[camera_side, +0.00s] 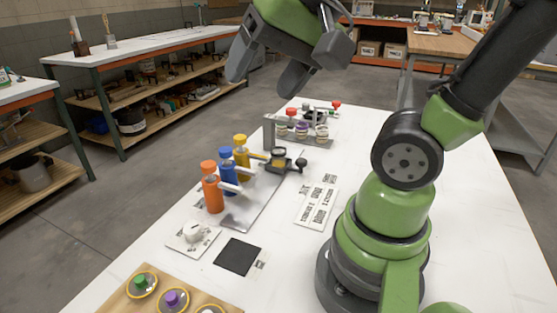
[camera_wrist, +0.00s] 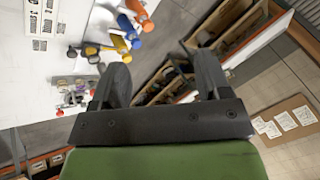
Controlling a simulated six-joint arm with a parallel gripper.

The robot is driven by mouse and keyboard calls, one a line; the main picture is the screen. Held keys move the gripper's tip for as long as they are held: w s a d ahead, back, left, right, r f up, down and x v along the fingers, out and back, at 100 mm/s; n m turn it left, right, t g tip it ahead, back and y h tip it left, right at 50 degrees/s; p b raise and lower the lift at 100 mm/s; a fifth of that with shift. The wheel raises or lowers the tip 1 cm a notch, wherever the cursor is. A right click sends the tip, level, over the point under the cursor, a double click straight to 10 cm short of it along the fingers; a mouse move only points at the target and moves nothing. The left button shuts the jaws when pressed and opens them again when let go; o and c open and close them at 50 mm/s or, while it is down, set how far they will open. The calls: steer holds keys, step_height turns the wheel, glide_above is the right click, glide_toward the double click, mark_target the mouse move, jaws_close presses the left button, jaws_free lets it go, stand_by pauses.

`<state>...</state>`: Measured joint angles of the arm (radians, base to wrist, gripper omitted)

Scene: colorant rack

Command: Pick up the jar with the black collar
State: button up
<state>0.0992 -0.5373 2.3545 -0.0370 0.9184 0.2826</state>
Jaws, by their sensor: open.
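Several small jars (camera_side: 302,131) stand in a row at the far end of the white table in the side view. They also show small at the left of the wrist view (camera_wrist: 75,93). I cannot make out which one has a black collar; the collars are too small to tell. My gripper (camera_side: 263,84) is open and empty, high above the table and nearer the camera than the jars. Its two fingers (camera_wrist: 160,62) show apart in the wrist view with nothing between them.
Orange (camera_side: 212,190), blue (camera_side: 228,172) and yellow (camera_side: 242,155) dispensers stand along the table's left side, with a black-handled holder (camera_side: 300,164) beside them. A black square pad (camera_side: 238,257) and a wooden board (camera_side: 215,301) with coloured knobs lie nearer. Printed cards (camera_side: 317,204) lie mid-table.

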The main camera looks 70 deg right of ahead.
steer(key=w+d+f+m+g+h, duration=0.1)
steer(key=w+d+f+m+g, duration=0.1)
steer(key=w+d+m, duration=0.65)
steer(key=m+g, duration=0.4)
steer(key=m, duration=1.5)
glide_above(278, 152)
steer(key=a, duration=0.2)
steer(key=f, duration=1.4)
steer(key=s+f, duration=0.1)
steer(key=f, duration=0.6)
steer(key=shift+a+f, duration=0.15)
steer(key=shift+a, duration=0.05)
steer(key=f, duration=0.5)
steer(key=shift+w+d+f, duration=0.1)
steer(key=shift+d+f, duration=0.2)
steer(key=shift+d, duration=0.05)
steer(key=shift+c, duration=0.4)
steer(key=c, duration=1)
